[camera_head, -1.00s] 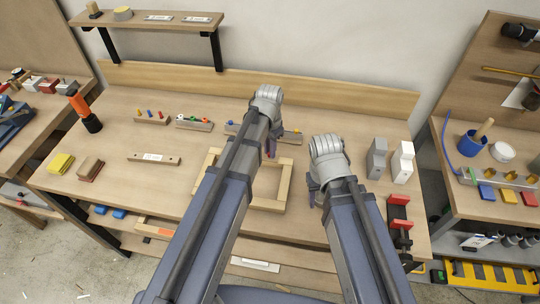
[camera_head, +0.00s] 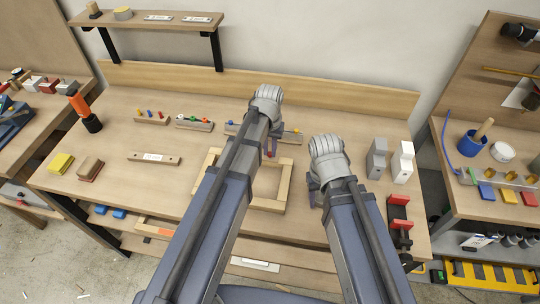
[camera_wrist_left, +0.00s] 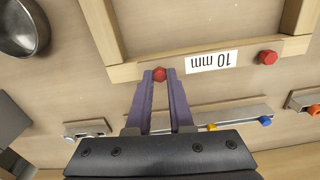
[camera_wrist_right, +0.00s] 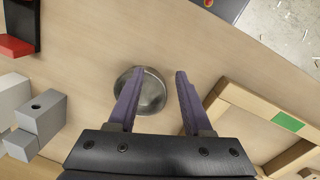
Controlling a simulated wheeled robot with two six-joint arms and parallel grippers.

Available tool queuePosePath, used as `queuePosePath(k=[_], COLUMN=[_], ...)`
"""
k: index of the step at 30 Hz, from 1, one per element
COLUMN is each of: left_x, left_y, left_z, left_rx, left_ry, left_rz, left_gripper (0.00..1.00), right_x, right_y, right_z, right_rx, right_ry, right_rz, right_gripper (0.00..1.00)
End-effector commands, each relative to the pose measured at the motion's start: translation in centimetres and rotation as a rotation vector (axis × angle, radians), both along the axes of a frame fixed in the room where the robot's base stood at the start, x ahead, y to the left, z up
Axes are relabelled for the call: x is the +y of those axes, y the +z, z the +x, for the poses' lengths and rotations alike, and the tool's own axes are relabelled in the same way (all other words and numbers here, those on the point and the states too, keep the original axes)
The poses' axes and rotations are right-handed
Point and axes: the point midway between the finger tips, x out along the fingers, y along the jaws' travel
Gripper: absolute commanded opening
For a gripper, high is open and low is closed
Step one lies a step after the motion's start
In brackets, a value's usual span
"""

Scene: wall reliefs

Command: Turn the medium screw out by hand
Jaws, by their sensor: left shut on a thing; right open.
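In the left wrist view my left gripper (camera_wrist_left: 160,76) is shut on a red hex-headed screw (camera_wrist_left: 160,73) at the edge of the wooden frame (camera_wrist_left: 137,68). A second red screw (camera_wrist_left: 267,57) sits in the same frame side, beyond a "10 mm" label (camera_wrist_left: 211,61). Whether the held screw is still in the wood cannot be told. In the head view my left gripper is mostly hidden behind its wrist. My right gripper (camera_wrist_right: 153,80) is open and empty above the bench, with a round metal dish (camera_wrist_right: 147,91) below and between its fingers.
Holders with coloured pieces, such as one rail (camera_wrist_left: 236,114), stand behind the frame. Grey blocks (camera_head: 376,158) and a red clamp (camera_head: 398,209) are at the bench's right. An orange torch (camera_head: 84,110) stands at the left.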

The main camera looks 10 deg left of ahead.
Motion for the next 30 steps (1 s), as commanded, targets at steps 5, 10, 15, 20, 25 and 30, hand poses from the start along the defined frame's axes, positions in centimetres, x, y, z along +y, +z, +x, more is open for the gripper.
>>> queuePosePath(k=[5,10,15,20,25,30], left_x=[0.0,0.0,0.0,0.0,0.0,0.0], left_y=[-0.01,-0.01,0.0,0.0,0.0,0.0], left_z=[-0.01,-0.01,0.0,0.0,0.0,0.0], left_rx=[0.0,0.0,0.0,0.0,0.0,0.0], left_ry=[-0.002,-0.003,-0.022,-0.201,-0.391,-0.458], left_rz=[0.0,0.0,0.0,0.0,0.0,0.0], left_gripper=[0.27,0.35,0.35,0.35,0.35,0.35], right_x=[0.0,0.0,0.0,0.0,0.0,0.0], right_y=[-0.01,-0.01,0.0,0.0,0.0,0.0], right_z=[0.0,0.0,0.0,0.0,0.0,0.0], right_rx=[0.0,0.0,0.0,0.0,0.0,0.0], right_ry=[0.0,0.0,0.0,0.0,0.0,0.0], right_rz=[0.0,0.0,0.0,0.0,0.0,0.0], right_gripper=[0.5,0.5,0.5,0.5,0.5,0.5])
